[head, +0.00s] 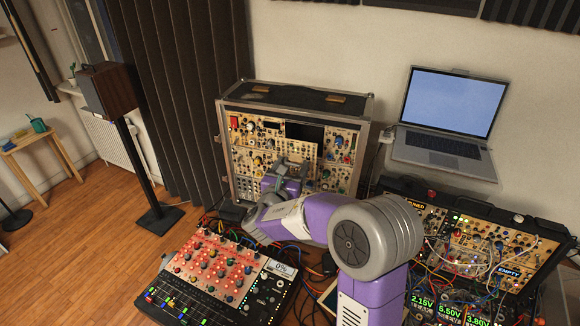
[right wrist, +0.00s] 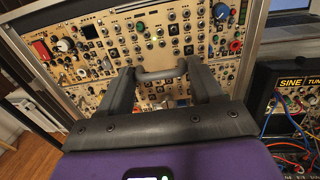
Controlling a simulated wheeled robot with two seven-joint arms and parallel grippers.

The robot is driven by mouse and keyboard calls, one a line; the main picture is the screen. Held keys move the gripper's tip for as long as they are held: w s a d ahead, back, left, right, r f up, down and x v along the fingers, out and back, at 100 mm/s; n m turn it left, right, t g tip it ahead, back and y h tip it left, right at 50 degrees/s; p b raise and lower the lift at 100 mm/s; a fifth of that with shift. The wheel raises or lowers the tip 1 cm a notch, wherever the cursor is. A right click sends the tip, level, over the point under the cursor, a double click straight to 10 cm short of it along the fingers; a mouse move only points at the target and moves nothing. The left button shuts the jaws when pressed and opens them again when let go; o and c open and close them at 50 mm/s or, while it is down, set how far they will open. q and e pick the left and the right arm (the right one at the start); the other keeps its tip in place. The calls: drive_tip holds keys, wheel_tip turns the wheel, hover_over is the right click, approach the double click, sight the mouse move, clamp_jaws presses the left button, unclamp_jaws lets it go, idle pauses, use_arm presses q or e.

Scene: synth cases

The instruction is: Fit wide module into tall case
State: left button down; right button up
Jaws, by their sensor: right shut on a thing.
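The tall case (head: 367,150) stands upright against the wall, filled with tan synth modules. A dark open slot (head: 305,131) shows in its upper row. My right gripper (head: 291,170) is in front of the case, shut on the wide module (head: 300,149), a tan panel just below and in front of the dark slot. In the right wrist view, my right gripper (right wrist: 163,77) has its two fingers at a grey bar handle on the wide module (right wrist: 160,45). The module's lower part is hidden by the gripper; I cannot tell its depth from the case. My left gripper is out of view.
A lower case (head: 470,235) with cables and displays stands at right. A laptop (head: 445,118) sits on a shelf behind it. A speaker stand (head: 140,170) is at left.

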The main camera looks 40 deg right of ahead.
sight(295, 159)
drive_tip(key=shift+w+d, duration=0.15)
drive_tip(key=shift+w, duration=0.15)
drive_tip(key=shift+x, duration=2.6)
drive_tip(key=shift+b, duration=0.65)
drive_tip(key=shift+x, duration=1.95)
drive_tip(key=o, duration=1.6)
drive_tip(key=shift+f, duration=0.1)
drive_tip(key=b+v, duration=0.1)
drive_tip(key=v, duration=0.6)
drive_tip(key=shift+s+a, duration=0.1)
drive_tip(key=shift+a, duration=0.15)
